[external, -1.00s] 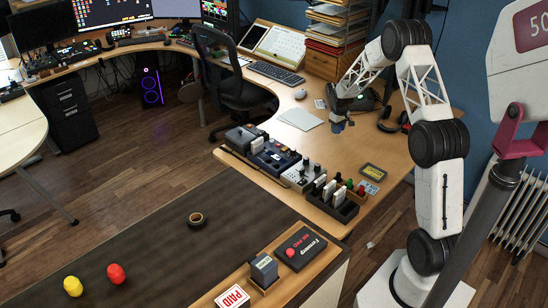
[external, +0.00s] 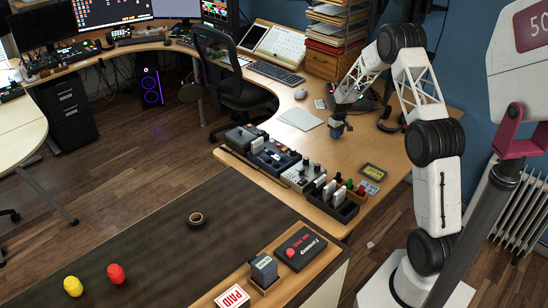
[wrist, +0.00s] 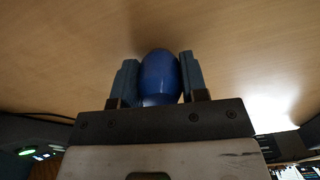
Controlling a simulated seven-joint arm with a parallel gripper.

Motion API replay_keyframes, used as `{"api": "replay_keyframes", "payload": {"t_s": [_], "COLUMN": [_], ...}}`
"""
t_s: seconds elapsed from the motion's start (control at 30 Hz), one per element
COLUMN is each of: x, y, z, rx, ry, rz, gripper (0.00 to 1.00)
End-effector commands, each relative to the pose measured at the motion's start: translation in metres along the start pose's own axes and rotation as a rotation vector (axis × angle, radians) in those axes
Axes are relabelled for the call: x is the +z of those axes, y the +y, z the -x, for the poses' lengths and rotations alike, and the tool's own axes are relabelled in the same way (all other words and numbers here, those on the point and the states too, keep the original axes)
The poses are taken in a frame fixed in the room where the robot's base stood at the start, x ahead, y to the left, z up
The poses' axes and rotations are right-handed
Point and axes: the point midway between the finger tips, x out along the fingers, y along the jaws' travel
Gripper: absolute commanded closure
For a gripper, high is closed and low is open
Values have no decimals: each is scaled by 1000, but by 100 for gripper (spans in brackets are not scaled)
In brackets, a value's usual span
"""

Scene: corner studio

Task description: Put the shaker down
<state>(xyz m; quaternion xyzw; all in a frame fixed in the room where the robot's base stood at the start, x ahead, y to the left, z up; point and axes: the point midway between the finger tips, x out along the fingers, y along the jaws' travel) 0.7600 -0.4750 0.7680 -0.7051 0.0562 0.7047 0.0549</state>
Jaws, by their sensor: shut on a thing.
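My gripper (external: 338,121) is shut on a blue, rounded, egg-like shaker (wrist: 160,76). In the wrist view the shaker sits between the two grey-blue fingers, with wood-coloured tabletop behind it. In the external view the shaker (external: 337,131) is small and dark blue at the gripper's lower end, over the wooden desk (external: 385,150). I cannot tell whether its underside touches the desk.
A row of control boxes (external: 270,155) and a black holder (external: 333,203) line the desk's near left edge. A pale pad (external: 300,118) lies to the left of my gripper and a headset (external: 391,119) to its right. Red (external: 116,274) and yellow (external: 73,286) egg-like things stand on the dark counter.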

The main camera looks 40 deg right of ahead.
Motion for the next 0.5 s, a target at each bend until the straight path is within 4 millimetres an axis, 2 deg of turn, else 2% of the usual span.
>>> {"api": "replay_keyframes", "payload": {"t_s": [0.27,0.3,0.47,0.5], "x": [0,0,0,0], "y": [0,0,0,0], "z": [-3,-4,-3,-3], "rx": [0,0,0,0], "ry": [-1,-1,-1,-1], "rz": [0,0,0,0], "gripper": [83,58,34,34]}}
